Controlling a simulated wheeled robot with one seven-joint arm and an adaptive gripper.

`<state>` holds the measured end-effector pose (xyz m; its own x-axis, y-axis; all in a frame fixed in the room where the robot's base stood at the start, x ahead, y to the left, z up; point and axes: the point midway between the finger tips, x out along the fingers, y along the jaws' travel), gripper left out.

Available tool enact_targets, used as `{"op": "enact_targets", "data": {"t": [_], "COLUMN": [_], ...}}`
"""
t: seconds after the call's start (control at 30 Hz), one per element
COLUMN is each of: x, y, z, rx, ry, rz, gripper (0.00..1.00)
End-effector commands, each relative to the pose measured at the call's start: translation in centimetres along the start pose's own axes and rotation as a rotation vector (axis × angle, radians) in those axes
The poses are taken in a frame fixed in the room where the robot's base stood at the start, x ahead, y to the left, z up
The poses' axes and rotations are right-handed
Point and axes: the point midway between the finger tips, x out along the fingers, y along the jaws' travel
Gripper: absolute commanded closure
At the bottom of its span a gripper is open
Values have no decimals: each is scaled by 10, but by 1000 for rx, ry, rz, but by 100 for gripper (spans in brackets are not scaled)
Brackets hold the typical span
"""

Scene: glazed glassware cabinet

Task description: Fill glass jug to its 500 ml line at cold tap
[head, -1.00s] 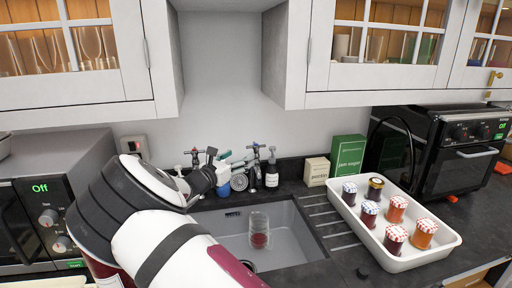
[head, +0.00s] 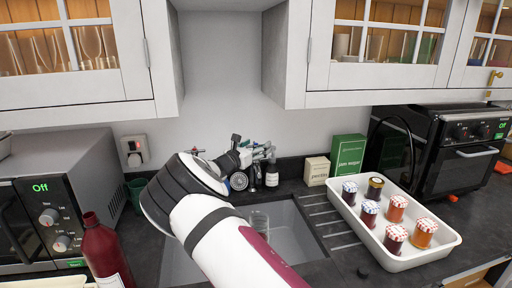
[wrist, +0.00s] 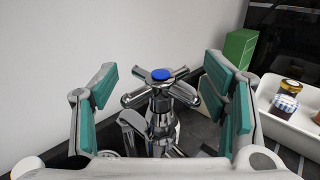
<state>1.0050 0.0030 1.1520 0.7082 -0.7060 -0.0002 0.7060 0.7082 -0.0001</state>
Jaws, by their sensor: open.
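The cold tap (wrist: 162,98) has a chrome cross handle with a blue cap and is in the middle of the wrist view. My gripper (wrist: 164,100) is open, with one teal-padded finger on each side of the handle; I see gaps between pads and handle. In the head view my gripper (head: 246,153) is small and crowded among the tap fittings behind the sink. The glass jug (head: 259,221) stands in the sink, below the tap area. My arm hides its lower part, and its 500 ml line and contents cannot be made out.
The sink (head: 293,243) has a ribbed drainer to its right. A white tray (head: 447,236) of several jam jars stands beyond that. A dark soap bottle (head: 272,174) and green box (head: 348,155) stand at the back. A red bottle (head: 103,252) is at front left. Cabinets overhang.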

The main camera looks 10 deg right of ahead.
Motion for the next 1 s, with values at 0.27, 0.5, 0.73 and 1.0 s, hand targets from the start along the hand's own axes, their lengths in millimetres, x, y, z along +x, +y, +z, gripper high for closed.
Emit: {"op": "enact_targets", "data": {"t": [0.27,0.5,0.73,1.0], "x": [0,-1,-2,0], "y": [0,-2,-5,-3], "z": [0,2,5,4], "rx": [0,-3,-4,-1], "ry": [0,-4,-6,-6], "rz": [-1,23,122,198], "gripper": [82,82,82,82]}}
